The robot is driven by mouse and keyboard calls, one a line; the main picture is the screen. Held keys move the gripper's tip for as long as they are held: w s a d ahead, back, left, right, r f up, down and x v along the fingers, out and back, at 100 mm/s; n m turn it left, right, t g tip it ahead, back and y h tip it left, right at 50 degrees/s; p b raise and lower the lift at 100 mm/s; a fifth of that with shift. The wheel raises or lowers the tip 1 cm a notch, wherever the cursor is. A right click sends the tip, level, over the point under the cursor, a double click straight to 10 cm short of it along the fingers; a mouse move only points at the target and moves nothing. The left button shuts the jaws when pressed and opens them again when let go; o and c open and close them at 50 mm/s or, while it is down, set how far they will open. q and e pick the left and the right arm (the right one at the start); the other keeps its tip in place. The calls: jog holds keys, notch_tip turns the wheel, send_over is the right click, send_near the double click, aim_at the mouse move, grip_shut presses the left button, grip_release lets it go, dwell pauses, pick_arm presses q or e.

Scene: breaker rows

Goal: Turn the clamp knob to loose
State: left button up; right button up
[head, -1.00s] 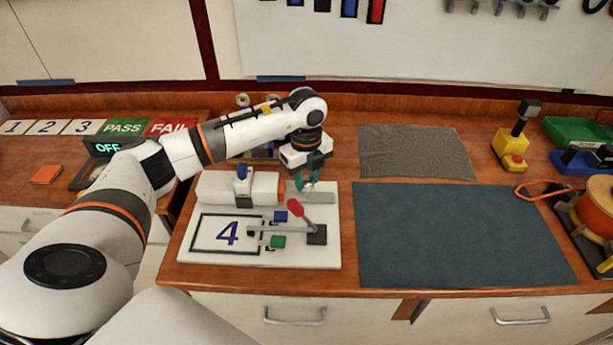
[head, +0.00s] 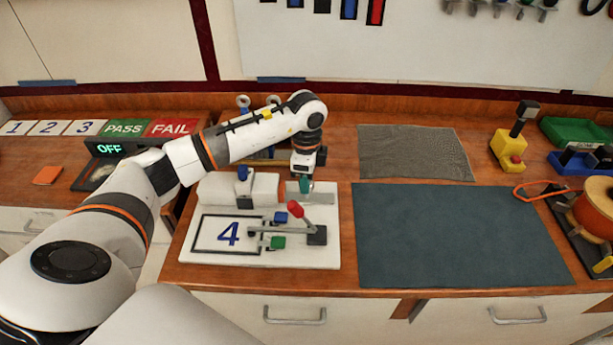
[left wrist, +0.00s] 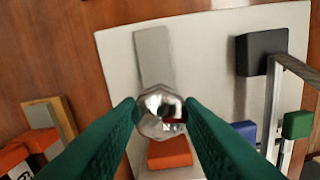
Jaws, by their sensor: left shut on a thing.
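A white fixture board (head: 190,248) marked 4 lies on the bench at centre left. My left gripper (head: 305,187) points down at the board's far right part. In the left wrist view its green fingers (left wrist: 160,117) are shut on a shiny metal knob (left wrist: 158,98), which I take to be the clamp knob. A red mark shows on the knob between the fingers. A grey bar (left wrist: 153,55) and an orange block (left wrist: 170,153) lie on either side of the knob. In the head view the gripper hides most of the knob. My right gripper is out of view.
A red-tipped lever (head: 295,208), a black block (head: 317,236) and a green block (head: 278,242) stand close in front of the gripper. A dark mat (head: 460,235) right of the board is bare.

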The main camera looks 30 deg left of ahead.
pick_arm(q)
jog(key=shift+a+r+n, duration=0.1)
jog(key=shift+n, duration=0.2)
jog(key=o, duration=1)
jog(key=shift+c, duration=0.2)
notch_tip(320, 180, up, 12)
jog(key=b, duration=0.2)
jog(key=shift+b, duration=0.4)
